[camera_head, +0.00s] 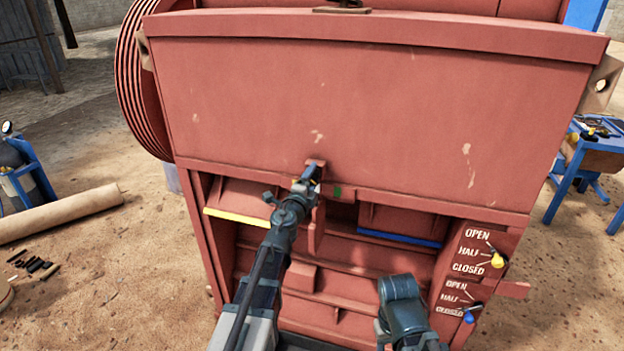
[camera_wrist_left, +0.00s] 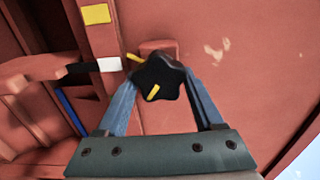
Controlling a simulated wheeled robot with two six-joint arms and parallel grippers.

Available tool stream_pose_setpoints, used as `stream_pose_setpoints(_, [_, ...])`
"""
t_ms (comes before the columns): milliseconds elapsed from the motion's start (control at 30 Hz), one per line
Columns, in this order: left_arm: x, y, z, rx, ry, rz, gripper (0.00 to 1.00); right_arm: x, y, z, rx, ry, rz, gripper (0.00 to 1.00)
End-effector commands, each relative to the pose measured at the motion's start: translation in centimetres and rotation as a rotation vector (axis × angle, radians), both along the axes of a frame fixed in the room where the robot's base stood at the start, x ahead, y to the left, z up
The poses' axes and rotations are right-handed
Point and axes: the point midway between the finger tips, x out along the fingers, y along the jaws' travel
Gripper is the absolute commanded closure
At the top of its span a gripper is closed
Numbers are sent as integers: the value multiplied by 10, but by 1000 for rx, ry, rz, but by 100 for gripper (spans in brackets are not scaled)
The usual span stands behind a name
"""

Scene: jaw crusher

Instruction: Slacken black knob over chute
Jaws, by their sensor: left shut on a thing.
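The black star-shaped knob (camera_wrist_left: 168,74) has a yellow line on its face and sits against the red machine wall in the left wrist view. My left gripper (camera_wrist_left: 162,80) is shut on it, one blue finger on each side. In the head view my left gripper (camera_head: 309,177) is at the lower edge of the big red front plate, above the openings, and largely hides the knob. A second yellow mark (camera_wrist_left: 133,57) shows on the wall beside the knob. Part of my right arm shows at the lower middle of the head view; its gripper does not show.
Below the plate are a yellow-edged opening (camera_head: 237,217) and a blue-edged one (camera_head: 399,238). A yellow lever (camera_head: 497,260) and a blue lever (camera_head: 468,316) stand by OPEN/HALF/CLOSED labels at right. A red bracket (camera_head: 317,225) juts out close to my left gripper.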

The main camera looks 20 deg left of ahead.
Motion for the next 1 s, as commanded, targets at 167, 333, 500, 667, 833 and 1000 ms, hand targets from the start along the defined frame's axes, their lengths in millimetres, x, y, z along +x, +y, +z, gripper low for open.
stream_pose_setpoints(167, [0, 1, 0, -41, 1, 2, 87, 0, 0, 0, 0, 0, 0, 50])
stream_pose_setpoints(333, [-1, 1, 0, -57, 2, 2, 87, 0, 0, 0, 0, 0, 0, 50])
stream_pose_setpoints(500, [-1, 1, 0, -58, 2, 2, 87, 0, 0, 0, 0, 0, 0, 50])
stream_pose_setpoints(667, [-1, 1, 0, -57, 2, 2, 87, 0, 0, 0, 0, 0, 0, 50])
stream_pose_setpoints(833, [-1, 1, 0, -57, 2, 2, 6, 0, 0, 0, 0, 0, 0, 50])
stream_pose_setpoints(1000, [0, 0, 0, -57, 2, 1, 1, 0, 0, 0, 0, 0, 0, 50])
